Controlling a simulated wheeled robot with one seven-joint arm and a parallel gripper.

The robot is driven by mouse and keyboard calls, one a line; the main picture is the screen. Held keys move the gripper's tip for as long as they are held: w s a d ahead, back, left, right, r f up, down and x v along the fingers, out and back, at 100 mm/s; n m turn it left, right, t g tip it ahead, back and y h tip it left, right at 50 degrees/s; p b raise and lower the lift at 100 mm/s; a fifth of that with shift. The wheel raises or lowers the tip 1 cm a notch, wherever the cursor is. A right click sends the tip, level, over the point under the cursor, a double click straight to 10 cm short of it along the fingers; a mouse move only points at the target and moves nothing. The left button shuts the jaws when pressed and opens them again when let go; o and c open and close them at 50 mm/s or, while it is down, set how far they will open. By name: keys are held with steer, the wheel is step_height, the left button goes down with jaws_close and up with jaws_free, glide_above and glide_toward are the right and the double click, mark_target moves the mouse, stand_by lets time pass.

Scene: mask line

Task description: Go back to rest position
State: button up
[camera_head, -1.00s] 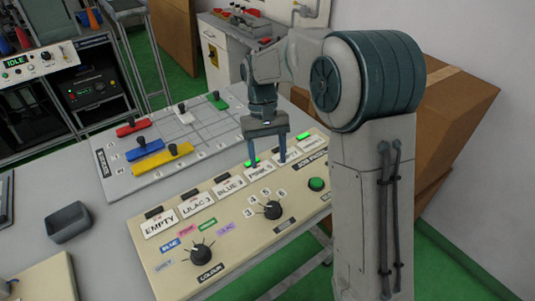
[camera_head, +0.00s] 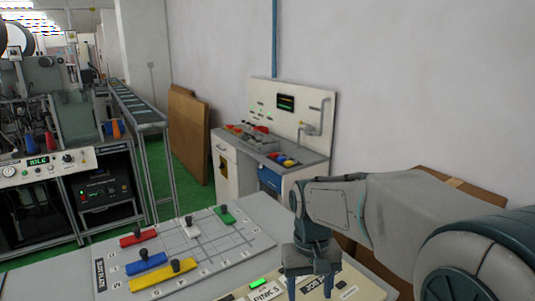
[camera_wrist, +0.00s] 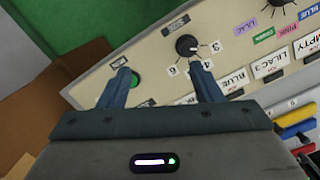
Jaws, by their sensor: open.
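My gripper (camera_head: 309,285) is open and empty above the right end of the beige control panel (camera_head: 375,284). Its two blue fingers (camera_wrist: 163,88) point down at the panel in the wrist view, apart from each other with nothing between them. The panel there shows a black dial (camera_wrist: 187,46) marked with numbers, a green button (camera_wrist: 134,79) partly behind one finger, and labels such as LILAC 3 and EMPTY. In the head view a PINK 3 label and a lit green lamp (camera_head: 261,282) show left of the gripper. Most of the panel is out of the head view.
A gridded board (camera_head: 190,249) with red, blue, yellow, white and green knobbed pieces lies left of my gripper. Behind stand a small workstation (camera_head: 272,150), a cardboard sheet (camera_head: 190,134), and machines with a conveyor (camera_head: 137,105) at left. A cardboard box (camera_head: 455,190) is at right.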

steer(key=s+d+m+t, duration=0.1)
steer(key=s+d+t, duration=0.3)
steer(key=s, duration=0.7)
steer(key=shift+d+f, duration=0.25)
steer(key=shift+d, duration=0.85)
